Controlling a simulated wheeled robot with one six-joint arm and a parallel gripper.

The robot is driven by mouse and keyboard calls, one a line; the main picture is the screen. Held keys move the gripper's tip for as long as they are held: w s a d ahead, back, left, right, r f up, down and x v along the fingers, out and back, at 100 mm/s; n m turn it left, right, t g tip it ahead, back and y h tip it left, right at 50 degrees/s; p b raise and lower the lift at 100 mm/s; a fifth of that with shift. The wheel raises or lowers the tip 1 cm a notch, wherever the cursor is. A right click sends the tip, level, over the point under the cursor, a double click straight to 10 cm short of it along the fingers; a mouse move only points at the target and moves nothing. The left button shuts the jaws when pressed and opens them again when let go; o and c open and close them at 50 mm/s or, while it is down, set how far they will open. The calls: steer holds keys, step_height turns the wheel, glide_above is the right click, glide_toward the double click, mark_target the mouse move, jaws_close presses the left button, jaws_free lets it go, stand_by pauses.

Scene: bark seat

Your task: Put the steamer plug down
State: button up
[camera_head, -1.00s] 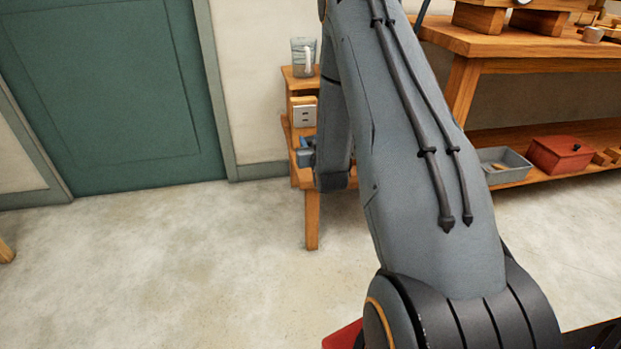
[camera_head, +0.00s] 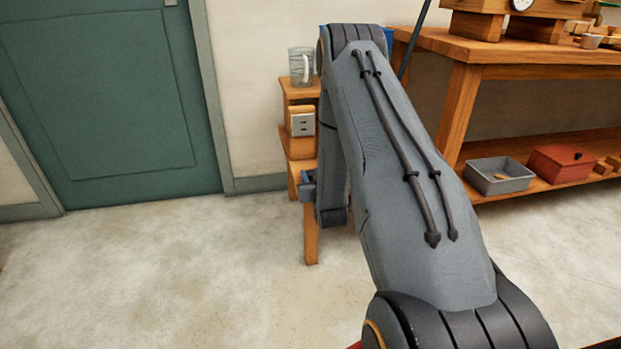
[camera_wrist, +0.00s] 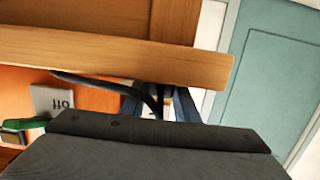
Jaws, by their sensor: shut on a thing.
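My gripper (camera_head: 308,187) is small and partly hidden behind my arm in the head view, at the front of a wooden stand and below its socket. In the wrist view its blue-grey fingers (camera_wrist: 160,106) are shut on a small pale piece with a dark cable, which I take to be the steamer plug (camera_wrist: 149,111). The cable runs off to the left. The plug is mostly hidden by the fingers and the dark wrist body, and I cannot tell whether it touches a surface.
The wooden stand (camera_head: 311,240) carries a glass jug (camera_head: 301,66) and a white socket (camera_head: 302,124). A wooden board edge (camera_wrist: 110,55) crosses close above the fingers in the wrist view. A grey switch marked Off (camera_wrist: 55,98) lies left. A workbench (camera_head: 462,105) stands right; floor at left is clear.

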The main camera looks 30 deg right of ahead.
steer(key=shift+f, duration=0.1)
steer(key=o, duration=1)
